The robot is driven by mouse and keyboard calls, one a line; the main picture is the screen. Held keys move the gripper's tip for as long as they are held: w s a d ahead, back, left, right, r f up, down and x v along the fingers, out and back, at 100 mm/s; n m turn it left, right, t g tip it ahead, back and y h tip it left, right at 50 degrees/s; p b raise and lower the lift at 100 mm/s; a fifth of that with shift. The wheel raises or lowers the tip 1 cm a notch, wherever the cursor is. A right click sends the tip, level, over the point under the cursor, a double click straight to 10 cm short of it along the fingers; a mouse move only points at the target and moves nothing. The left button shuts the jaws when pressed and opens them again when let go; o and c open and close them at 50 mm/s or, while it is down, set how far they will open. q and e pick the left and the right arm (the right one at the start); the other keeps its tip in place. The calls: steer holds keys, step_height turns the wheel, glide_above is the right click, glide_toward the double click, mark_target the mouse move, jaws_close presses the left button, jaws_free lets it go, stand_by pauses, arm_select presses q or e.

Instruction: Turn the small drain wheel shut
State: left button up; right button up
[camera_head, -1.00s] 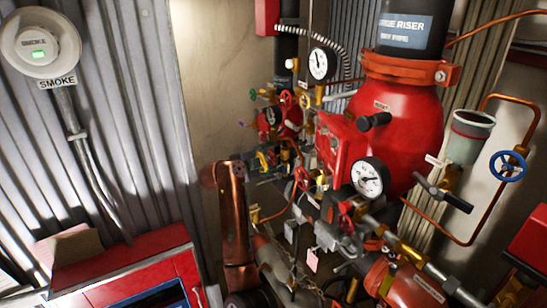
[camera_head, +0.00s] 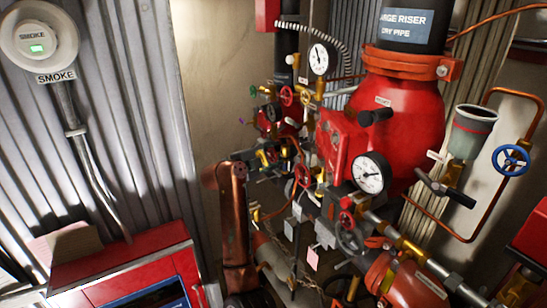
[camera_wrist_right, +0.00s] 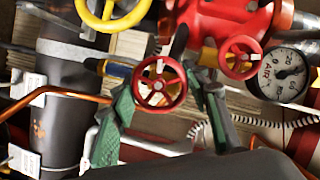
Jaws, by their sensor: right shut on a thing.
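A small red handwheel (camera_wrist_right: 160,85) with several spokes sits between the green-padded fingers of my right gripper (camera_wrist_right: 168,112) in the right wrist view. The gripper is shut on this wheel. In the head view my right gripper (camera_head: 266,157) is small and dark, at the valve cluster left of the red riser body (camera_head: 405,140). There the wheel in its grip is hard to pick out among the pipes and fingers. My left gripper is not in view.
A yellow wheel (camera_wrist_right: 112,12), a second red wheel (camera_wrist_right: 240,57) and a gauge (camera_wrist_right: 278,75) crowd the grip. In the head view a blue wheel (camera_head: 511,160) stands far right, and a red cabinet (camera_head: 120,265) at lower left. Bare wall lies left of the valves.

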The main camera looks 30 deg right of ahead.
steer(key=m+b, duration=0.1)
steer(key=m+t+b, duration=0.1)
steer(key=shift+f+m+h+b, duration=0.25)
steer(key=shift+m+h+b, duration=0.05)
steer(key=shift+m+h, duration=0.1)
steer(key=shift+r+m+h+b, duration=0.1)
steer(key=shift+m+h+b, duration=0.2)
steer(key=shift+m+b, duration=0.55)
steer(key=shift+m, duration=0.25)
steer(key=o, duration=0.9)
steer(key=v, duration=0.7)
steer(key=shift+s+a, duration=0.15)
steer(key=shift+a, duration=0.05)
